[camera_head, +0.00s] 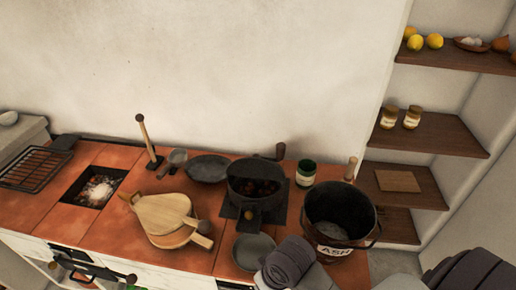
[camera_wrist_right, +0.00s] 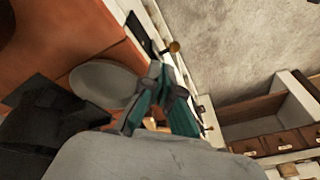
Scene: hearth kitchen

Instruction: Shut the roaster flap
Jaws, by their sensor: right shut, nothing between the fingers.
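The roaster (camera_head: 243,190) is a round black pan on a dark square plate on the tiled counter. Dark reddish pieces lie inside it. Its flap (camera_head: 270,165) seems to stand raised at the back, so the inside shows. A brass knob shows at its front. My right gripper (camera_wrist_right: 160,105), teal and grey, is shut and empty near the counter's front edge, beside a grey dish (camera_wrist_right: 105,85). It appears apart from the roaster. In the head view my grey right arm hides the gripper. My left gripper is not in view.
The grey dish also shows in front of the roaster in the head view (camera_head: 254,252). A black ash bucket (camera_head: 340,215) stands to the right, with a green jar (camera_head: 306,173) behind. Bellows (camera_head: 163,215) lie left of the roaster, and a frying pan (camera_head: 208,168) lies behind left.

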